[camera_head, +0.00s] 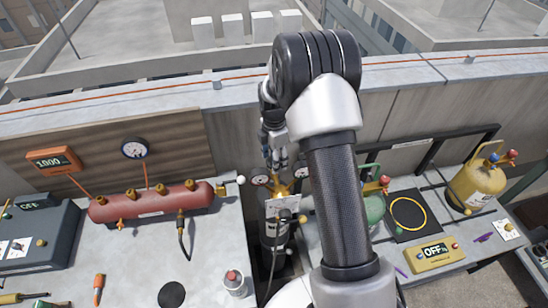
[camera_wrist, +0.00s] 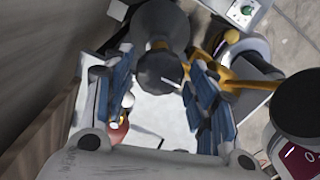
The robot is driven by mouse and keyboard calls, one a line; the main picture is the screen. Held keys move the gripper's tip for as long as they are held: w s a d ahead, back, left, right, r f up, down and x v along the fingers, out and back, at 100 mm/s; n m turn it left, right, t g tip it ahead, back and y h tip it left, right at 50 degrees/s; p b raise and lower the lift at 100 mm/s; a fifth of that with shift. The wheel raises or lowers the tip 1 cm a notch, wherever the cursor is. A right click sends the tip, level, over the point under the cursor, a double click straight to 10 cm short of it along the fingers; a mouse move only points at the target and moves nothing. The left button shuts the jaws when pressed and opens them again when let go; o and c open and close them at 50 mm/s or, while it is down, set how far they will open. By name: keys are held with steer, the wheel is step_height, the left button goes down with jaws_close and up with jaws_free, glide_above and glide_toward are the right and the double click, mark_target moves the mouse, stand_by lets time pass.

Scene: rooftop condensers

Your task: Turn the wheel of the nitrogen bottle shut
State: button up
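The nitrogen bottle (camera_head: 276,231) appears to be the dark cylinder with a pale label standing in the gap between the two tables. Two round gauges (camera_head: 260,180) and brass fittings sit at its top. My gripper (camera_head: 275,158) is just above these fittings, pointing down, and hides the wheel in the head view. In the wrist view my gripper (camera_wrist: 155,105) has its blue-padded fingers spread apart. A dark grey round part (camera_wrist: 162,68), perhaps the wheel or bottle top, shows between and beyond the fingers. I cannot tell whether they touch it.
A red manifold (camera_head: 152,201), a gauge and a "1000" display (camera_head: 54,160) are at the left. A yellow cylinder (camera_head: 477,183), a green cylinder partly behind my arm and a yellow "OFF" box (camera_head: 434,255) are at the right. A low wall runs behind.

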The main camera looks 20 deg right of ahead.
steer(key=c, duration=0.7)
